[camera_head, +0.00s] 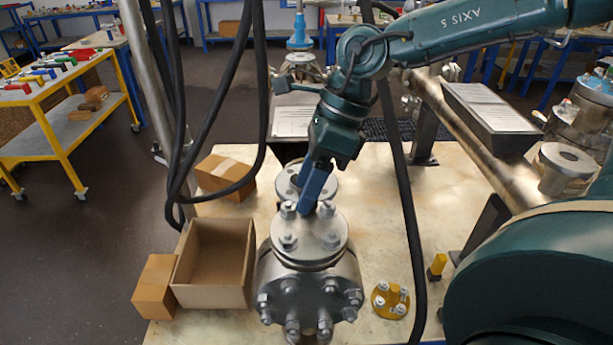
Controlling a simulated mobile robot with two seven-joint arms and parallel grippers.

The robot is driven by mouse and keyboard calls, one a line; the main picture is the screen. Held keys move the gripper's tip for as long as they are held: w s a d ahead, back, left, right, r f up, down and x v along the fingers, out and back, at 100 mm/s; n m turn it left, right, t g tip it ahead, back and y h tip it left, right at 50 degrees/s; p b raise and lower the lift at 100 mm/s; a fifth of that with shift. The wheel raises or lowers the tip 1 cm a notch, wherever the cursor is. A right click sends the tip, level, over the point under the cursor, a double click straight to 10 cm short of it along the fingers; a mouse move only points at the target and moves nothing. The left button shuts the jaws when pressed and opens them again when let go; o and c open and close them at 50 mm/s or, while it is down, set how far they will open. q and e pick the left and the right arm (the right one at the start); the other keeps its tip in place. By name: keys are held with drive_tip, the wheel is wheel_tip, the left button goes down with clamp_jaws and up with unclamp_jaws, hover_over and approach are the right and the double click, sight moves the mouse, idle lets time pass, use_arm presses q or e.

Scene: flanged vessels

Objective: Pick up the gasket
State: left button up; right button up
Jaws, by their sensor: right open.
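My right gripper (312,195), with blue fingers, points down over the top of the grey flanged vessel (308,272) in the middle of the bench. Its fingertips are close to the bolts on the vessel's upper flange (318,240); I cannot tell whether they touch. The gap between the fingers is hard to see, and nothing shows held in them. A grey ring-shaped flange (288,188) lies just behind, partly hidden by the gripper. I cannot make out a gasket for certain. My left gripper is not in view.
An open, empty cardboard box (213,258) stands left of the vessel, with closed boxes (155,287) beside and behind it. A yellow round plate (390,300) with several bolts lies at right. A long metal pipe (480,145) runs along the right.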

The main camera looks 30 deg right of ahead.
drive_tip(key=shift+a+f, duration=0.1)
drive_tip(key=shift+f, duration=0.1)
drive_tip(key=shift+c, duration=0.6)
drive_tip(key=c, duration=0.8)
drive_tip(key=shift+r, duration=0.1)
